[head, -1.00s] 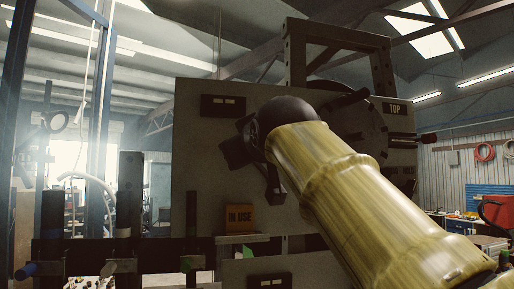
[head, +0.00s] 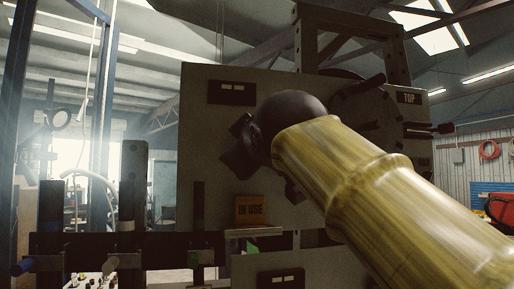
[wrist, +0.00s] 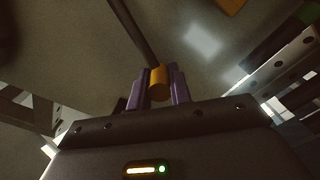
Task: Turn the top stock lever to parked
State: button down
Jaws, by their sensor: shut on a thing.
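In the wrist view, my gripper (wrist: 159,86) has its two purple fingers on either side of a yellow-orange knob (wrist: 159,84). The knob sits at the end of a dark thin lever rod (wrist: 134,30), which runs up and left across a grey surface. The fingers are shut on the knob. In the head view, the grey panel (head: 222,135) stands ahead with a "TOP" label (head: 408,97) at its upper right. My own arm hides much of the panel's middle, and my gripper's fingers and the held knob cannot be made out there.
An orange "IN USE" sign (head: 251,210) is low on the panel. Dark handles stick out at upper right (head: 362,87) and right (head: 440,129). Dark upright posts (head: 132,190) stand at left. A dark frame (head: 398,50) rises behind the panel.

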jog(key=shift+w+f, duration=0.1)
jog(key=shift+f, duration=0.1)
jog(key=c, duration=1.3)
grip_release()
jog(key=shift+r, duration=0.1)
jog(key=shift+d, duration=0.1)
